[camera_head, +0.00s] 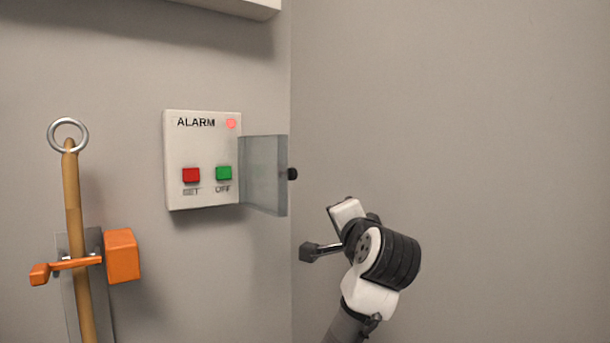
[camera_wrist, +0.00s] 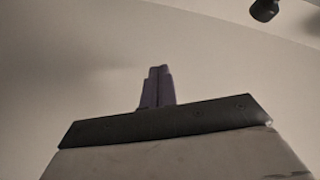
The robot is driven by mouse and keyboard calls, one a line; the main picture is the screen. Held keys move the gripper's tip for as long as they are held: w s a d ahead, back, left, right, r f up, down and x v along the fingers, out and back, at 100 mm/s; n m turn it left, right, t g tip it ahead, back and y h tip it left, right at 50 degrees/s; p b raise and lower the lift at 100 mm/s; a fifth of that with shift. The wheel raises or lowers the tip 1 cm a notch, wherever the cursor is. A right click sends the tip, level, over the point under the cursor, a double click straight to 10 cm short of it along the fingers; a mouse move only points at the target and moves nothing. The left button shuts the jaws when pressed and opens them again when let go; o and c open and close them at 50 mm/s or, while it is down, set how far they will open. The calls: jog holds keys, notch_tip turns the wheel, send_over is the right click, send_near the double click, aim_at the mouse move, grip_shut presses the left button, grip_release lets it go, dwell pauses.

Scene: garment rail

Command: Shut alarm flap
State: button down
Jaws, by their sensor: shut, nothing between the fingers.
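The white alarm box (camera_head: 203,145) is on the wall in the head view, with a lit red lamp, a red SET button (camera_head: 191,175) and a green OFF button (camera_head: 224,173). Its clear flap (camera_head: 263,174) stands open, swung out to the right of the box. A black knob (camera_head: 292,174) is on the flap's free edge; a dark round thing (camera_wrist: 264,10), likely this knob, is at the top right of the wrist view. My gripper (camera_head: 305,252) is shut and empty, below and slightly right of the knob, apart from it. Its closed fingers show in the wrist view (camera_wrist: 157,72).
A wooden pole (camera_head: 74,205) with a metal ring (camera_head: 68,135) stands at the left in an orange clip (camera_head: 122,256). A wall corner runs down just right of the flap. A pale ledge (camera_head: 240,7) is above. The right wall is bare.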

aim_at(268, 173)
jog(key=s+r+m+y, duration=0.2)
jog(key=s+r+y, duration=0.2)
jog(key=r, duration=0.5)
jog(key=w+a+p, duration=0.5)
jog(key=w+a, duration=0.1)
jog(key=a, duration=0.1)
jog(key=shift+w, duration=0.15)
jog(key=shift+r, duration=0.1)
